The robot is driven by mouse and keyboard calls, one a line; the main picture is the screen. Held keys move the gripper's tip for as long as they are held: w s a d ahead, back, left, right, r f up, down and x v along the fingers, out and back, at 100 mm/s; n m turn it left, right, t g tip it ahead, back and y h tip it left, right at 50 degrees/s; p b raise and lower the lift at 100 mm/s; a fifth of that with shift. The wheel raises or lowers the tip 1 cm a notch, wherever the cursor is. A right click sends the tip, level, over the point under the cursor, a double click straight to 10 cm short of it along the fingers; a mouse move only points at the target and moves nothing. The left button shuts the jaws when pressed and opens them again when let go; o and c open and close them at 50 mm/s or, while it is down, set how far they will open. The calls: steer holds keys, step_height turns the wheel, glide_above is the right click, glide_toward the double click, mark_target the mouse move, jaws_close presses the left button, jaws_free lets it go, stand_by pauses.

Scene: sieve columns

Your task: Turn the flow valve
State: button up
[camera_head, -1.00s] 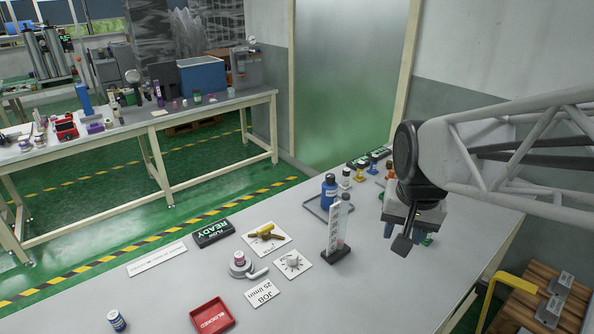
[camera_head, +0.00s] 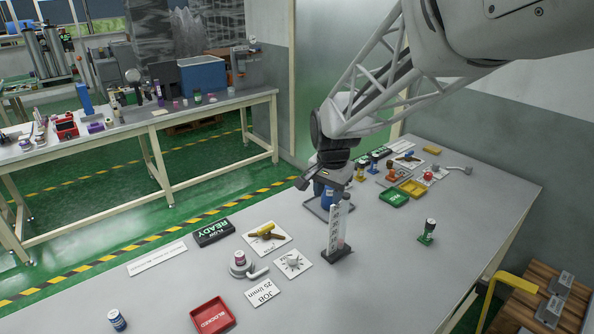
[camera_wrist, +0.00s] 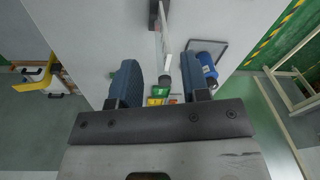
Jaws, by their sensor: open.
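Two valve-like parts sit on white plates on the bench: one with a yellow lever (camera_head: 267,232), and a white knob (camera_head: 293,261) to its front right. I cannot tell from a label which is the flow valve. A clear upright flow column (camera_head: 338,232) on a dark base stands to the right of the knob. My gripper (camera_head: 324,190) is above the bench behind the column, near its top, and apart from both valves. In the wrist view, my gripper (camera_wrist: 161,85) is open with nothing between its fingers. Neither valve can be made out there.
A blue bottle (camera_wrist: 208,68) stands close by my gripper. A round grey fixture (camera_head: 240,263), JOB card (camera_head: 263,292), FLOW READY block (camera_head: 213,233) and red BLOCKED tray (camera_head: 212,316) surround the valves. Green (camera_head: 393,197) and yellow (camera_head: 412,188) trays lie right. The right front bench is mostly clear.

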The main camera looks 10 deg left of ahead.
steer(key=w+a+f+m, duration=0.2)
steer(key=w+a+f, duration=0.6)
steer(key=a, duration=0.2)
steer(key=m+g, duration=0.1)
glide_above(266, 227)
step_height(266, 227, down, 9)
steer(key=shift+r, duration=0.1)
steer(key=shift+f, duration=3.9)
jaws_close()
